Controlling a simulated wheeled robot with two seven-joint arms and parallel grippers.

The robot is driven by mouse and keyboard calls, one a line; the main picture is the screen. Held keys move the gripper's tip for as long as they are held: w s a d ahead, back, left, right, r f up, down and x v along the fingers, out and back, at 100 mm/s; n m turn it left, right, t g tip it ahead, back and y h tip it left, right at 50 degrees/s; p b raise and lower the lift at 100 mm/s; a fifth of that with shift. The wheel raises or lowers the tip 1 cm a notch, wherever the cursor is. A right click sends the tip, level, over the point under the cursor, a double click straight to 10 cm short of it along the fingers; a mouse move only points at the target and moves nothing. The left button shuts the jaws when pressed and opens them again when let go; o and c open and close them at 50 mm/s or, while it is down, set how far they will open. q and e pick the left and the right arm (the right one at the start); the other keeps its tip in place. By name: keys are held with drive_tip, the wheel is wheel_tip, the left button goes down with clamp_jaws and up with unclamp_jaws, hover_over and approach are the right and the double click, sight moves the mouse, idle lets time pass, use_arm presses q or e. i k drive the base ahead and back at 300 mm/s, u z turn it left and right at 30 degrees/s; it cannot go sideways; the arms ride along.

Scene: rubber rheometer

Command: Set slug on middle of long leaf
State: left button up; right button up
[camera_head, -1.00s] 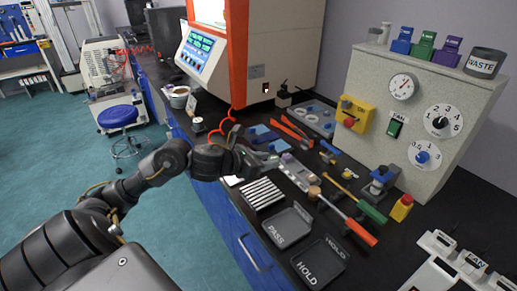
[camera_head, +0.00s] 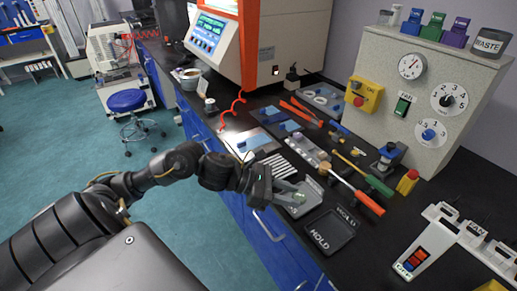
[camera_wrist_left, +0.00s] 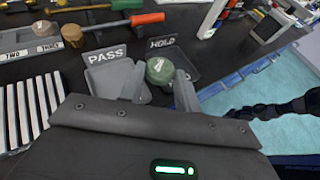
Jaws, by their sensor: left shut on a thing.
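My left gripper (camera_head: 290,195) is shut on a slug (camera_wrist_left: 160,71), a small round greenish-grey piece. In the left wrist view the slug sits between the two fingertips (camera_wrist_left: 160,88). In the head view the gripper hangs over the tray marked PASS (camera_head: 303,207) and partly hides it. Blue leaves (camera_head: 254,143) lie on a pale sheet farther back on the bench, left of the red-handled tool. I cannot tell which one is the long leaf. A dark jointed arm, seemingly my right one, shows at the right edge of the wrist view; its gripper (camera_wrist_left: 236,112) is too small to read.
The HOLD tray (camera_head: 331,231) is beside the PASS tray. The orange-framed machine (camera_head: 270,50) stands at the back.

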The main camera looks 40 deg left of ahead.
sight(261, 139)
drive_tip(key=k, duration=1.1)
drive_tip(key=u, duration=0.5)
drive_tip(key=i, duration=0.45)
drive_tip(key=u, duration=0.8)
drive_tip(key=i, duration=0.65)
drive_tip(key=z, duration=0.5)
drive_tip(key=i, duration=0.7)
drive_tip(key=z, duration=0.8)
